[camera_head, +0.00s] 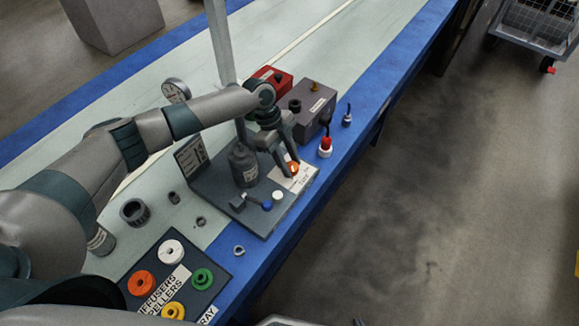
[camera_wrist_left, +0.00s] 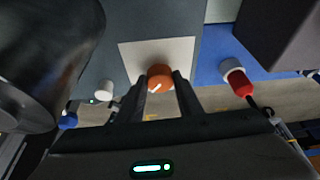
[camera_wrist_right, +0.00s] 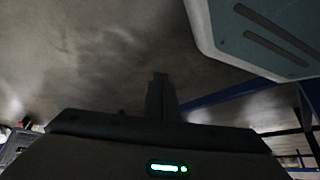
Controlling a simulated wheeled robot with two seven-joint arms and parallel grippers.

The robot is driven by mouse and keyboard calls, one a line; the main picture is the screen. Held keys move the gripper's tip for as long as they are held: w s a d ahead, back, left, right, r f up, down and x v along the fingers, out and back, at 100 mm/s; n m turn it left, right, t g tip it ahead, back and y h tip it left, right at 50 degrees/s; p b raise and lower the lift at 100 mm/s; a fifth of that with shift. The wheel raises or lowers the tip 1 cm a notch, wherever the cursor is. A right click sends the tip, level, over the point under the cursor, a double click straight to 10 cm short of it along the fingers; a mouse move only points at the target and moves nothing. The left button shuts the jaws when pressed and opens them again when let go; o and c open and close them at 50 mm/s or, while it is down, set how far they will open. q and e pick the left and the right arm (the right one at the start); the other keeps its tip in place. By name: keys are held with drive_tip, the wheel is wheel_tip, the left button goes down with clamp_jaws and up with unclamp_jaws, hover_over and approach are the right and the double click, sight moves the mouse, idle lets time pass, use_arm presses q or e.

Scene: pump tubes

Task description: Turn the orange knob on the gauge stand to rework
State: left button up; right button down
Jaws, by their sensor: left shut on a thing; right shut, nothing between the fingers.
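The orange knob (camera_head: 293,168) sits on a white label plate on the dark gauge stand (camera_head: 262,222). It also shows in the left wrist view (camera_wrist_left: 160,77) with a white pointer line on it. My left gripper (camera_head: 290,170) comes down from above and is shut on the orange knob, one finger on each side (camera_wrist_left: 161,88). The writing on the plate is too small to read. My right gripper (camera_wrist_right: 160,85) shows only in the right wrist view, shut and empty over the floor.
A dark cylinder (camera_head: 243,165) stands on the stand behind the knob. A blue knob (camera_head: 267,205) and a white knob (camera_head: 278,195) are near its front. A grey box (camera_head: 308,105) and a red-and-white part (camera_head: 326,147) stand right. A tray of coloured rings (camera_head: 222,265) lies front left.

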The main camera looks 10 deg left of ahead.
use_arm(q)
drive_tip(key=shift+w+f+m+g+b, duration=0.15)
drive_tip(key=shift+m+g+b, duration=0.25)
drive_tip(key=shift+m+b, duration=0.5)
drive_tip(key=shift+m+y+b, duration=0.35)
drive_tip(key=shift+m+y, duration=0.05)
drive_tip(key=shift+m, duration=0.1)
use_arm(e)
drive_tip(key=shift+s+d+f+g+h, duration=0.2)
drive_tip(key=shift+s+d+f+g, duration=0.45)
drive_tip(key=shift+d, duration=0.15)
drive_tip(key=shift+s+d+f+g+h, duration=0.2)
drive_tip(key=shift+s+d+f+g, duration=0.35)
drive_tip(key=shift+s+d, duration=0.15)
use_arm(q)
drive_tip(key=o, duration=1)
drive_tip(key=shift+o, duration=0.2)
drive_tip(key=shift+r, duration=0.2)
drive_tip(key=b+v, duration=0.1)
drive_tip(key=v, duration=1.6)
drive_tip(key=shift+w+b, duration=0.2)
drive_tip(key=shift+b, duration=0.15)
use_arm(e)
drive_tip(key=shift+s+d+f+g, duration=0.15)
drive_tip(key=shift+s+d+g, duration=0.25)
drive_tip(key=shift+s, duration=0.2)
drive_tip(key=shift+s+d+f+g, duration=0.15)
drive_tip(key=shift+s+d+g, duration=0.15)
drive_tip(key=shift+s+d, duration=0.2)
